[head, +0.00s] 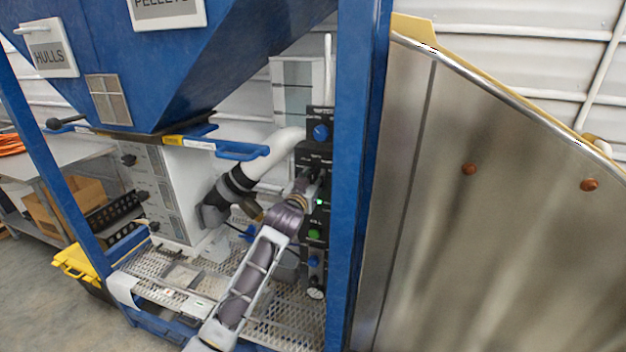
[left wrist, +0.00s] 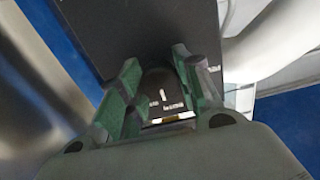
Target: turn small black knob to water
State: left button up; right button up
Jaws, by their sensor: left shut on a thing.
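The narrow black control panel (head: 319,150) stands upright beside a blue post in the head view. My left gripper (head: 312,178) is at the panel's middle and hides part of its face. In the left wrist view, the left gripper's green fingers (left wrist: 162,88) stand on either side of a small black knob (left wrist: 158,82) with a white pointer mark. The gripper is shut on this knob. Small white labels show below the mark, too blurred to read. My right gripper is in neither view.
A blue knob (head: 321,132) is above my gripper; a green button (head: 314,235) and another blue knob (head: 314,261) are below. The blue post (head: 352,200) and a large metal sheet (head: 480,200) bound the right. A white pipe (head: 278,150) passes left of the panel.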

pick_arm(q)
jog(key=m+p, duration=0.2)
jog(key=m, duration=0.1)
jog(key=shift+m, duration=0.3)
jog(key=m+p, duration=0.1)
jog(key=m, duration=0.3)
dwell(0.4)
jog(key=o, duration=1)
jog(key=shift+o, duration=0.2)
jog(key=shift+s, duration=0.15)
jog(key=v, duration=1.1)
jog(key=shift+s, duration=0.3)
